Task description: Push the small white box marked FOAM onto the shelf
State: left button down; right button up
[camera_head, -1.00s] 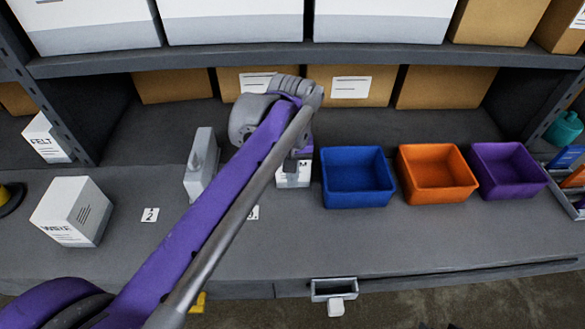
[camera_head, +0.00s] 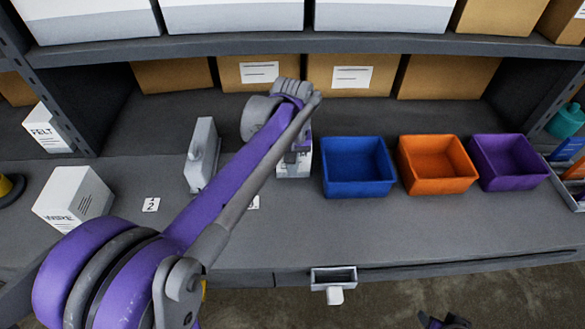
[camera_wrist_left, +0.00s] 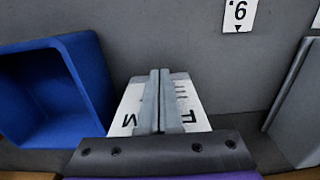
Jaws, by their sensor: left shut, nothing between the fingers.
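The small white box (camera_head: 294,170) stands beside the blue bin, where the lighter worktop meets the darker shelf floor (camera_head: 375,123). Only part of its lettering shows in the head view. My left gripper (camera_head: 291,156) is at the box, partly covering it. In the left wrist view its two fingers (camera_wrist_left: 160,100) are shut together with nothing between them. They lie across the white box (camera_wrist_left: 129,108), whose letters show on both sides of them. I cannot tell whether they touch it. A dark part at the bottom edge may be my right gripper (camera_head: 445,321); its jaws are unclear.
A blue bin (camera_head: 357,190), an orange bin (camera_head: 437,184) and a purple bin (camera_head: 508,181) stand right of the box. A grey upright object (camera_head: 201,158) stands left of it. Brown cartons (camera_head: 447,78) line the shelf back; bare shelf floor lies before them.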

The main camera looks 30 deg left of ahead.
pick_arm(q)
jog(key=w+a, duration=0.2)
jog(key=w, duration=0.1)
jog(key=w+a+p, duration=0.1)
jog(key=w+a, duration=0.1)
jog(key=w, duration=0.2)
jog(key=w+a, duration=0.2)
jog(key=w, duration=0.2)
jog(key=shift+a+p, duration=0.3)
jog(key=shift+a, duration=0.1)
